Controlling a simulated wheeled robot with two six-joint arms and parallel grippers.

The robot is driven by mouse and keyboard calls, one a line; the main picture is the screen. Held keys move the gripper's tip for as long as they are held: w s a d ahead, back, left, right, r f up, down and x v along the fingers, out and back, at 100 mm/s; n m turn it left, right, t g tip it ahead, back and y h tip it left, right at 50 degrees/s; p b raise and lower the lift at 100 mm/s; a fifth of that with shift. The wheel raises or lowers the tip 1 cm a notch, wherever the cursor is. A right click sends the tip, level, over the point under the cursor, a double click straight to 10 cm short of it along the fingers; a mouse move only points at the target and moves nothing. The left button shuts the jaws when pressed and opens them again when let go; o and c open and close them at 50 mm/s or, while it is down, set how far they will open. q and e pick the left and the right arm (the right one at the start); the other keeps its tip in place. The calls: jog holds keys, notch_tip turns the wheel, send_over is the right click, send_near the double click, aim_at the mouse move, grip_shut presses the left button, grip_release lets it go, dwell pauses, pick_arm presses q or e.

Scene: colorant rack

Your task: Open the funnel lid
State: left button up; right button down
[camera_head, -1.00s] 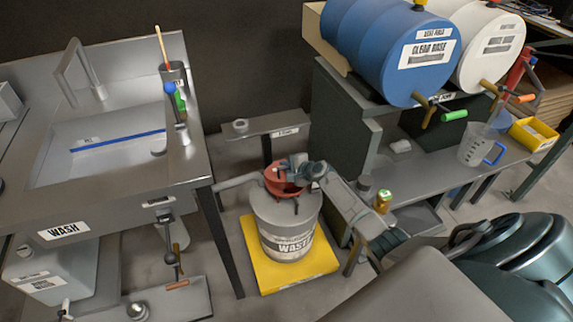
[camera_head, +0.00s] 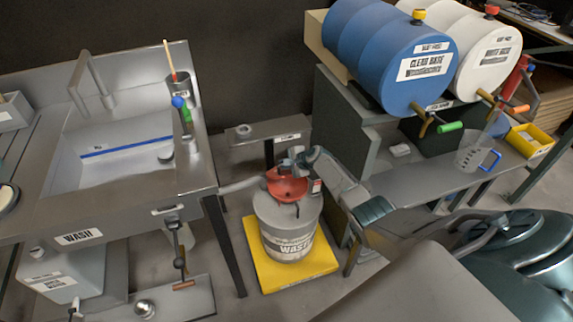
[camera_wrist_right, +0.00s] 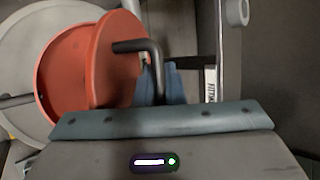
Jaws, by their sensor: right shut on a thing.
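The red funnel (camera_head: 286,186) sits on top of the grey waste drum (camera_head: 287,232). In the right wrist view the round orange-red funnel (camera_wrist_right: 66,70) has its lid (camera_wrist_right: 116,60) tilted up at its right side, so the inside of the bowl shows. A dark bent handle (camera_wrist_right: 135,46) sticks out from the lid. My right gripper (camera_wrist_right: 159,84) is shut on this handle, with a blue finger on each side. In the head view my right gripper (camera_head: 297,161) is at the back right of the funnel. My left gripper is not in view.
The drum stands on a yellow platform (camera_head: 315,271). The steel wash sink (camera_head: 120,165) is to the left. A shelf with a blue barrel (camera_head: 385,55) and a white barrel (camera_head: 478,45) is to the right. A small bench (camera_head: 262,131) stands behind the drum.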

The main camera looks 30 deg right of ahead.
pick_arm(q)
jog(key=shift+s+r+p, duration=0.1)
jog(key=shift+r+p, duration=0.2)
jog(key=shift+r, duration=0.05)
pick_arm(e)
jog(key=shift+w+d+r+g, duration=0.15)
jog(key=shift+w+r+g, duration=0.15)
jog(key=shift+w+g, duration=0.1)
jog(key=c, duration=1.8)
grip_release()
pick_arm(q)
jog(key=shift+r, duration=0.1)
